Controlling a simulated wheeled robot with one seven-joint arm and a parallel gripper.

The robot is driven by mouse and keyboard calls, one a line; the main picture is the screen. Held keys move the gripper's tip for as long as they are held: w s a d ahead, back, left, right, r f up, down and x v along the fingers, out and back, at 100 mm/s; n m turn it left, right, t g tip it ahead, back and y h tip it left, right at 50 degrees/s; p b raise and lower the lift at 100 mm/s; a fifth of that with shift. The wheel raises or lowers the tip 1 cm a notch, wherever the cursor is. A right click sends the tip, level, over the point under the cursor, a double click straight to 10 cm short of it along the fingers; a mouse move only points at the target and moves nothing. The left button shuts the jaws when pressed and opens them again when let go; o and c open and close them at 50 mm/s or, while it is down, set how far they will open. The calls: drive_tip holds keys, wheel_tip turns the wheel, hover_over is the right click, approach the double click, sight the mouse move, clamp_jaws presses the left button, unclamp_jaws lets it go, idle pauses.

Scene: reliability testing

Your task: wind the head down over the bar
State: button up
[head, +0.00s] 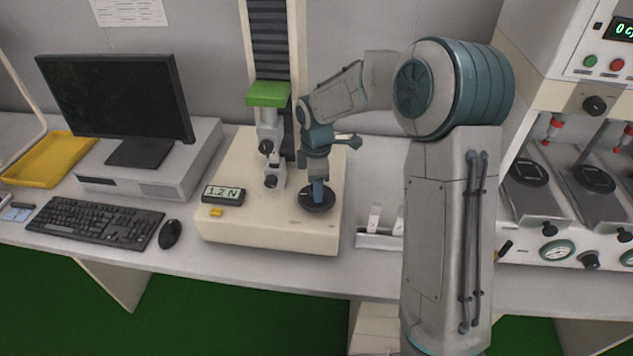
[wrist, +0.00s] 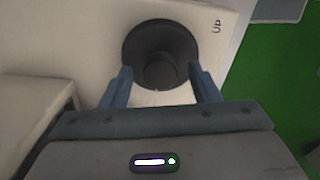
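The tester's green head (head: 268,94) sits on the dark column above the cream base. A grey upper grip (head: 267,125) with a black knob hangs below it, over a lower grip (head: 272,178) on the base. I cannot clearly make out the bar between these grips. A black round handwheel (head: 318,202) lies at the base's front right. It also shows in the wrist view (wrist: 160,52), with a raised centre hub and "UP" printed beside it. My gripper (head: 317,190) is over the handwheel. Its fingers (wrist: 161,82) are apart, one on each side of the hub, with gaps.
A display (head: 223,195) on the base reads 1.2 N, with a yellow button below. A monitor (head: 118,100), keyboard (head: 97,221) and mouse (head: 170,233) stand to the left. A small white rack (head: 375,235) is right of the base. A gauge machine (head: 560,230) stands far right.

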wheel_tip(320, 180, up, 14)
drive_tip(key=shift+b, duration=0.35)
idle(0.5)
drive_tip(key=s+d+m+t, duration=0.1)
drive_tip(key=s+d+m, duration=0.2)
drive_tip(key=s+m, duration=0.3)
drive_tip(key=s+d+f+m+t, duration=0.1)
drive_tip(key=s+d+m, duration=0.3)
drive_tip(key=s, duration=0.7)
drive_tip(key=s+d+f+m+t, duration=0.1)
drive_tip(key=s+d+m, duration=0.3)
drive_tip(key=s+m, duration=0.4)
drive_tip(key=shift+s, duration=0.5)
